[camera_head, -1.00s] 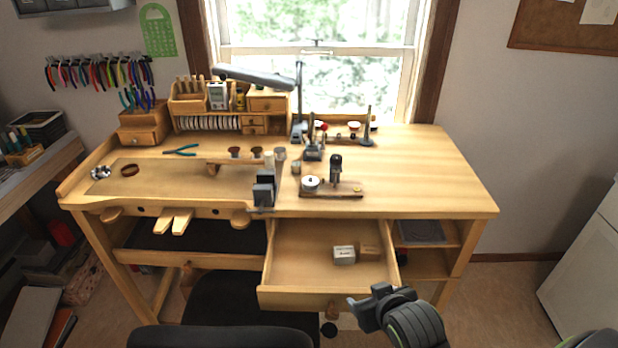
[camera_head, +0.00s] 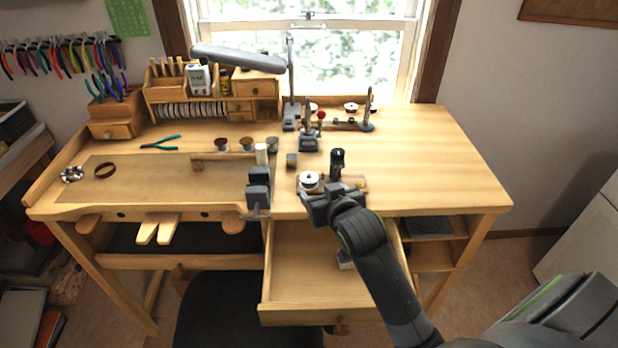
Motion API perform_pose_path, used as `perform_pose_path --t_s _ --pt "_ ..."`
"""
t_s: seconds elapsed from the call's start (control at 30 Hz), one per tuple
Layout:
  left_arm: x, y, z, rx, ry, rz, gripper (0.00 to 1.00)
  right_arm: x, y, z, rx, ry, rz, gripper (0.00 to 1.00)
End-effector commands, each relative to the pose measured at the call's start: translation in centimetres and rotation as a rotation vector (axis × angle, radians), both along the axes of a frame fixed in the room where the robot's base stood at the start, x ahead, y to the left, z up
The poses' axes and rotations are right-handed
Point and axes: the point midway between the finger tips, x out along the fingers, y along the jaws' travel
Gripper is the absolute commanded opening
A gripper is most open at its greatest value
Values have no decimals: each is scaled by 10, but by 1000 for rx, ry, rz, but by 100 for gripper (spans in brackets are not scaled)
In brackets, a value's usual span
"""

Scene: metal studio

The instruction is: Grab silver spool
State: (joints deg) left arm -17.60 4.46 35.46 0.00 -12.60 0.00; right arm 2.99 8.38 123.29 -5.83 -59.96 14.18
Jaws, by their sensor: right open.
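A small silver-grey spool (camera_head: 272,145) stands upright on the workbench, right of a dark red spool (camera_head: 221,144) and a brown spool (camera_head: 246,145). My right gripper (camera_head: 315,193) is open and empty over the bench's front edge. It is nearer to me and right of the silver spool, clearly apart from it. The gripper partly covers a small wooden board (camera_head: 352,182) that carries a round white-and-silver piece (camera_head: 309,180). My left gripper is out of view.
A grey metal block (camera_head: 258,190) and a pale cylinder (camera_head: 262,154) stand in front of the silver spool. A lamp (camera_head: 238,59) hangs behind it. The drawer (camera_head: 300,285) is pulled out below my right arm.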

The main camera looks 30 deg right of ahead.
Motion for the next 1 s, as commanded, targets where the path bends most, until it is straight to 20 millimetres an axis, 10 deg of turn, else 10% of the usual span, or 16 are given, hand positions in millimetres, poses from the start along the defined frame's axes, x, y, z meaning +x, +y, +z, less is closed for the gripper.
perform_pose_path --t_s 1.0 --pt "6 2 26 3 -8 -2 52 94 -22 -42 -1 3 -1 69"
